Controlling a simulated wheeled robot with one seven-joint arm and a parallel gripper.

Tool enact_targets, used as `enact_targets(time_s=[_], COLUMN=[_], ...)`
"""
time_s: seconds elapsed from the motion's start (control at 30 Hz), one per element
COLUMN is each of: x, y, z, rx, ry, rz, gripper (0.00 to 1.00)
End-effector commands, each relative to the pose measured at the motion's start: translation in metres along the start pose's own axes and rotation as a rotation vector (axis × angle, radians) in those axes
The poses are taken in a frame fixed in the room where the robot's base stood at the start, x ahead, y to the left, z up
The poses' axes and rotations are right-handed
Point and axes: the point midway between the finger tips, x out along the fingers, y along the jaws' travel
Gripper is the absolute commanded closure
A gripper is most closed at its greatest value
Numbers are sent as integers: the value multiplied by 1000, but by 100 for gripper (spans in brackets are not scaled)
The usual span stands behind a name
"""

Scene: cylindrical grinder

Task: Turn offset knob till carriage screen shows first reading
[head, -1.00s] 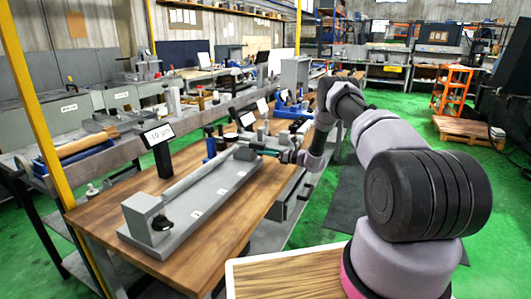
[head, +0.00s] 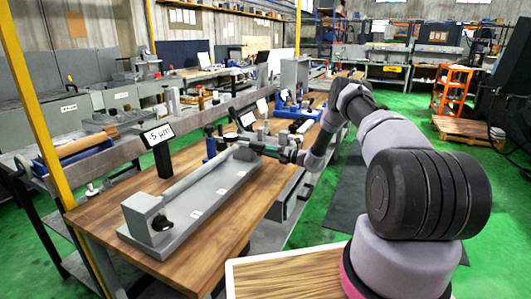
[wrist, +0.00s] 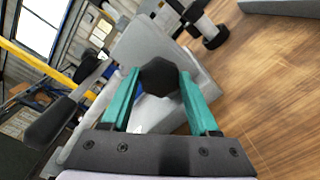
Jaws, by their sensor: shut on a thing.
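In the wrist view the dark faceted offset knob (wrist: 158,77) sits between the two teal fingers of my gripper (wrist: 160,84), which is shut on it. In the head view my gripper (head: 277,151) is at the far end of the grey bench fixture (head: 205,198), and the knob cannot be made out there. A near screen (head: 158,134) on a black post reads about -5 µm. A second, smaller screen (head: 247,119) stands farther back, its text too small to read. I cannot tell which is the carriage screen.
The fixture stands on a wooden bench (head: 185,270), with a long bar along it and a black knob (head: 161,223) at its near end. Blue and black stands crowd the back. A dark lever (wrist: 55,120) lies left of my fingers.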

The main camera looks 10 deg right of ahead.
Motion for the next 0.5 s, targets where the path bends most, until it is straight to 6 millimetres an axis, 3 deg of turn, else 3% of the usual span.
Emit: enact_targets(time_s=[0.5], x=[0], y=[-1], z=[0], rx=[188], ry=[0], rz=[-1], gripper=[94])
